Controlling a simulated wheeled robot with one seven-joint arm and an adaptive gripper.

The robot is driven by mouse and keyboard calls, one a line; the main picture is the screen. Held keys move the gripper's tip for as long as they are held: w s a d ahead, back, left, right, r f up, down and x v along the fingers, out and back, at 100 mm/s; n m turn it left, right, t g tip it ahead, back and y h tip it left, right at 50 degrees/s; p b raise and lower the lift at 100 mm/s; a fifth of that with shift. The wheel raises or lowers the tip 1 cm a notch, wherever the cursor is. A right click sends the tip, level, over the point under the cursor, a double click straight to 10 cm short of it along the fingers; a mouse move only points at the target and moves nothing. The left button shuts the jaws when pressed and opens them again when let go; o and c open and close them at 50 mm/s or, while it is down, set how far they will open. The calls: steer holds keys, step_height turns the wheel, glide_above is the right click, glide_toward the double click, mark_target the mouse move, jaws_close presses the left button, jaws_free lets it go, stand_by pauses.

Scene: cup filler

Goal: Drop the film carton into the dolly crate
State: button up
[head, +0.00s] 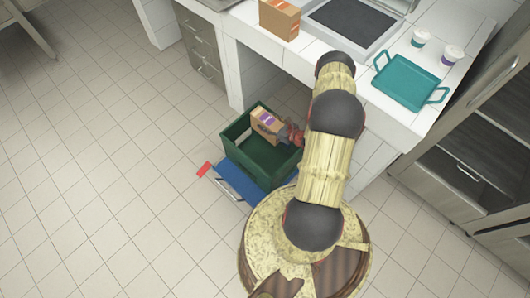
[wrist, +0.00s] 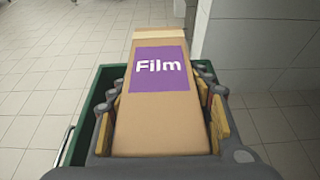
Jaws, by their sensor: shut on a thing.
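The film carton (head: 266,124) is a brown box with a purple label, and in the wrist view the label on the carton (wrist: 160,92) reads "Film". My gripper (head: 293,133) is shut on it, with a finger on each side of the carton in the wrist view (wrist: 162,110). In the head view the carton shows over the back part of the green dolly crate (head: 240,160), within its outline. The crate's green wall also shows behind the fingers in the wrist view (wrist: 88,118). I cannot tell whether the carton touches the crate's floor.
The crate stands on a blue dolly (head: 238,182) on the tiled floor, beside the white counter (head: 268,50). On the counter are another brown carton (head: 279,18), a teal tray (head: 408,82) and two cups (head: 420,38). Open floor lies left of the crate.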

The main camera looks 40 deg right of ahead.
steer(key=shift+f+b, duration=0.5)
steer(key=shift+f, duration=0.65)
steer(key=o, duration=1.5)
steer(key=v, duration=1.2)
